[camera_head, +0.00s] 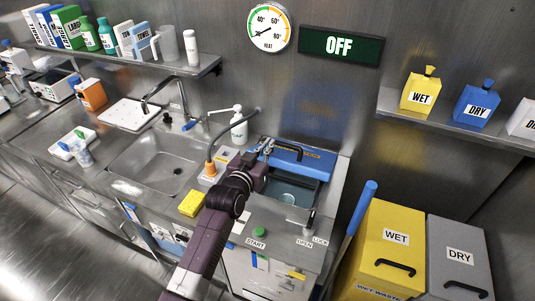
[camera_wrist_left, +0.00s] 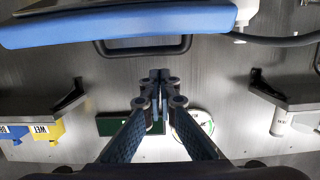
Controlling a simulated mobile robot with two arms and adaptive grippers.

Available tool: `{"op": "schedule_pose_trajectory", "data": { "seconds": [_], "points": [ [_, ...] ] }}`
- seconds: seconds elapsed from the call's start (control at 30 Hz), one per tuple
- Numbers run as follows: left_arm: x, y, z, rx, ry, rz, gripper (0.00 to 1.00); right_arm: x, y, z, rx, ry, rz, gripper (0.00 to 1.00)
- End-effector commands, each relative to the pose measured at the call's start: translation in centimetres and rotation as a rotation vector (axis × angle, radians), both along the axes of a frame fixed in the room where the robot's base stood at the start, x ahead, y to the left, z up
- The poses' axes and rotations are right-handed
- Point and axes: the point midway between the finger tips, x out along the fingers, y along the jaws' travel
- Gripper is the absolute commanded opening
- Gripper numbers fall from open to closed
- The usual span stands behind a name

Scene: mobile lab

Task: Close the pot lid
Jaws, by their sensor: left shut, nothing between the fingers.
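The pot is a square steel unit (camera_head: 275,222) right of the sink. Its blue lid (camera_head: 302,158) stands raised at the back, against the wall side, and the dark opening below shows something pale and round inside. My left gripper (camera_head: 267,150) is at the left end of the lid; the head view does not show clearly whether it touches. In the left wrist view the lid's blue edge (camera_wrist_left: 120,25) and a dark bar handle (camera_wrist_left: 145,47) cross the top. The shut, empty fingertips (camera_wrist_left: 160,76) are apart from them in that picture. My right gripper is in neither view.
A sink (camera_head: 160,160) with a tap and a yellow sponge (camera_head: 191,204) lie to the left. A lever with a black knob (camera_head: 310,222) stands at the pot's front right. A yellow bin (camera_head: 385,240) and a blue-handled pole (camera_head: 362,205) are on the right.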

Motion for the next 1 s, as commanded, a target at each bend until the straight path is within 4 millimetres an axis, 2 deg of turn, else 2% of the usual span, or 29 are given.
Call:
{"op": "schedule_pose_trajectory", "data": {
  "seconds": [0.1,0.23,0.4,0.87,1.0],
  "points": [
    [1.6,-0.6,-0.2,-0.001,0.001,0.0,0.0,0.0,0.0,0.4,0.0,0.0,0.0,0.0],
    [0.4,-0.1,-2.1,0.002,0.007,0.001,0.0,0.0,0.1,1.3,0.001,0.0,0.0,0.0],
    [-0.3,0.1,-3.4,0.002,0.002,0.0,0.0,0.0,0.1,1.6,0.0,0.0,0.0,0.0],
    [-0.6,0.2,-4.2,0.001,0.002,0.0,0.0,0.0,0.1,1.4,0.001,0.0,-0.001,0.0],
    [-1.8,0.6,-6.8,0.002,0.006,0.001,0.0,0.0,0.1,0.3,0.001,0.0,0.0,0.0]
  ]
}}
